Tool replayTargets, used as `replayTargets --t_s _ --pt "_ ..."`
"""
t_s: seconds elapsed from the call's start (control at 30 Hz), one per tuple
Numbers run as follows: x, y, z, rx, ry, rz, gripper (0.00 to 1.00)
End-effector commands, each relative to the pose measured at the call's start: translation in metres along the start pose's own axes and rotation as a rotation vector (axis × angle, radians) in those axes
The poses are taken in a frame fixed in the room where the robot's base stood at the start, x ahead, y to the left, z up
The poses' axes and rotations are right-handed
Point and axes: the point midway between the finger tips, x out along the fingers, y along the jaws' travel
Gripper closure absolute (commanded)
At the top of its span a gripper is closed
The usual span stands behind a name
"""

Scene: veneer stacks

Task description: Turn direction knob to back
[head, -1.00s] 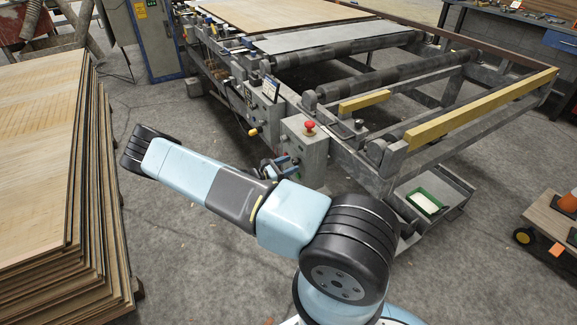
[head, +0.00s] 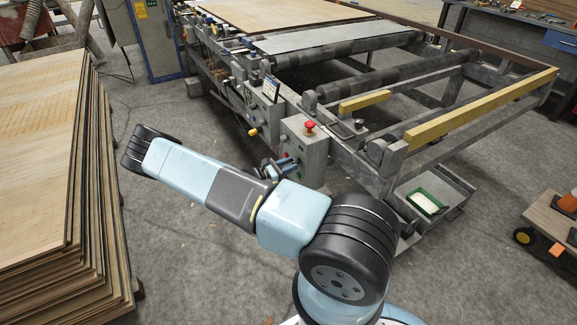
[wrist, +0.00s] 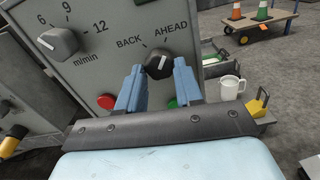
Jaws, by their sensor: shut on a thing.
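The black direction knob (wrist: 158,66) is on the grey control panel (wrist: 105,60) in the wrist view, below the labels BACK, on the left, and AHEAD, on the right. Its white mark points up and right, toward AHEAD. My gripper (wrist: 159,76) has one blue finger on each side of the knob and is shut on it. The fingers hide the knob's sides. In the head view, my gripper (head: 288,163) is at the front of the grey control box (head: 308,140); the knob cannot be made out there.
A speed knob (wrist: 60,43) marked m/min is left of the direction knob. A red button (wrist: 105,101) and a partly hidden green button (wrist: 172,104) are below. A red stop button (head: 310,126) tops the box.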

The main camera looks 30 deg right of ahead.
Motion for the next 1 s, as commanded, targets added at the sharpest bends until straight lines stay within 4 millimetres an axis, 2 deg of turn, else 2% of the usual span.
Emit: replayTargets --t_s 0.37,1.0 --pt "-0.0002 0.0005 -0.0001 -0.099 0.001 0.001 0.95" --pt "0.0002 0.0001 0.0008 -0.667 0.002 0.002 0.95"
